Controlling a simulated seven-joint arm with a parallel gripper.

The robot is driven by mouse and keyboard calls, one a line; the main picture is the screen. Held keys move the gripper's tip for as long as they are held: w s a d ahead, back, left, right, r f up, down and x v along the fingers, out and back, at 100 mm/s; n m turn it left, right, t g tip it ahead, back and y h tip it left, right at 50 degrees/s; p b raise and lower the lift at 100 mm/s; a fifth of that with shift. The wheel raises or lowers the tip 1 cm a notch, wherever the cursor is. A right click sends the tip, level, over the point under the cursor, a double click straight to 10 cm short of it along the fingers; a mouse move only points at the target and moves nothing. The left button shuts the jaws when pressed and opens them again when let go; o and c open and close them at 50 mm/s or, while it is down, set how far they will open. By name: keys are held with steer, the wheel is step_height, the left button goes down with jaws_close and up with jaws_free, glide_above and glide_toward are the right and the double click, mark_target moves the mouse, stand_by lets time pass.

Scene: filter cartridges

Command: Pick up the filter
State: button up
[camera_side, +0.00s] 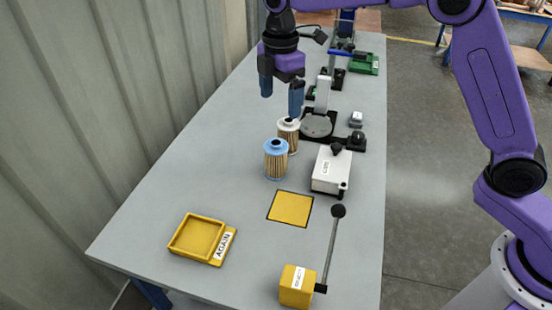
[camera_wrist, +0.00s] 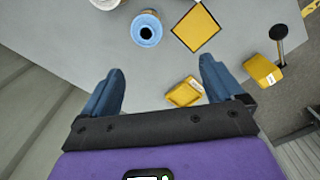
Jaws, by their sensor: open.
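A filter with a blue cap and pleated tan sides (camera_side: 276,160) stands upright on the grey table. Behind it, close by, stands a second filter with a white cap (camera_side: 289,135). In the wrist view the blue-capped filter (camera_wrist: 146,30) is near the top centre, and the white-capped one (camera_wrist: 105,3) is cut off at the top edge. My gripper (camera_side: 281,98) has blue fingers, spread apart with nothing between them. It is above the table, higher than the filters and towards the far side in the side view. In the wrist view its fingers (camera_wrist: 160,75) point towards the blue-capped filter without touching it.
A yellow square (camera_side: 291,208) lies in front of the filters. A yellow tray marked AGAIN (camera_side: 197,237) is at front left. A white box (camera_side: 331,170), a yellow box with a lever (camera_side: 297,285) and a round-plated stand (camera_side: 317,125) are on the right. The table's left-middle is clear.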

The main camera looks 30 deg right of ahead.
mark_target(276, 142)
steer(key=shift+n, duration=0.3)
steer(key=w+f, duration=0.1)
steer(key=f, duration=0.3)
steer(key=w+f, duration=0.1)
steer(key=f, duration=0.3)
steer(key=w+f, duration=0.1)
steer(key=f, duration=0.3)
steer(key=shift+d+f, duration=0.1)
steer(key=shift+f, duration=0.3)
steer(key=shift+s+d+f, duration=0.1)
steer(key=shift+f, duration=1.25)
steer(key=shift+s+d+f, duration=0.1)
steer(key=shift+f, duration=1.2)
steer(key=c, duration=1)
steer(key=shift+c, duration=0.3)
steer(key=shift+r, duration=0.1)
